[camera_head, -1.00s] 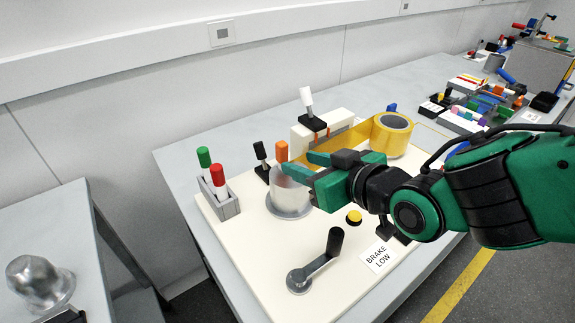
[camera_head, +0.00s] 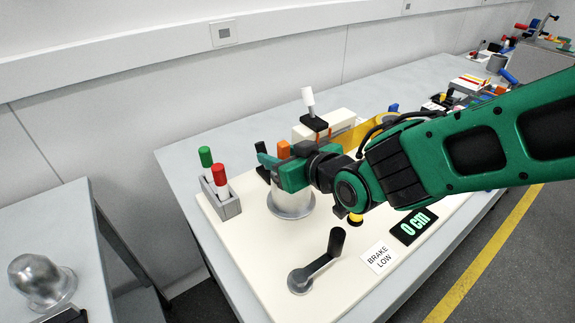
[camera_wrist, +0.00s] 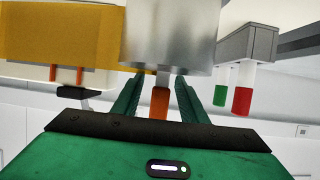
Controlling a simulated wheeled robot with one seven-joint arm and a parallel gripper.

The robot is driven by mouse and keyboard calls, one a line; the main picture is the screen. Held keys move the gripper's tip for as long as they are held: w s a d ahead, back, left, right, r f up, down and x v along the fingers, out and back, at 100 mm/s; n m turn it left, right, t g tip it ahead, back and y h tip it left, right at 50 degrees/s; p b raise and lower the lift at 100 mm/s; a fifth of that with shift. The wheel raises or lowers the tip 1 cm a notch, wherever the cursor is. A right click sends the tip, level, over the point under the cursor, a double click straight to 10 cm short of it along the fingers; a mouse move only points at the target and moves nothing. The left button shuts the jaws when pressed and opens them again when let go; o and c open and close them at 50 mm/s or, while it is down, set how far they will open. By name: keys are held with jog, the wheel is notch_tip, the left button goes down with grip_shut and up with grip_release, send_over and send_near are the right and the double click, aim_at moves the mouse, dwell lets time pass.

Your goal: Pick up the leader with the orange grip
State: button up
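The leader's orange grip (camera_head: 283,148) stands upright behind the silver drum (camera_head: 291,202), partly hidden by my gripper in the head view. In the wrist view the orange grip (camera_wrist: 160,105) shows between my two green fingers, with a visible gap on each side. My gripper (camera_head: 272,166) is open above the drum, its fingers pointing toward the orange grip. In the wrist view my gripper (camera_wrist: 159,92) has its fingertips under the drum's image, so I cannot tell how far they reach past the grip.
Red (camera_head: 219,175) and green (camera_head: 205,157) handles stand in a grey holder further left. A white-topped lever (camera_head: 308,98) is behind. A black crank (camera_head: 336,242), a "BRAKE LOW" label (camera_head: 379,257) and a "0 cm" display (camera_head: 414,227) are in front.

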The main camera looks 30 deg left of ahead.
jog(key=shift+w+a+f, duration=0.25)
jog(key=shift+w+a, duration=0.05)
jog(key=shift+a, duration=0.25)
jog(key=shift+c, duration=0.3)
grip_shut()
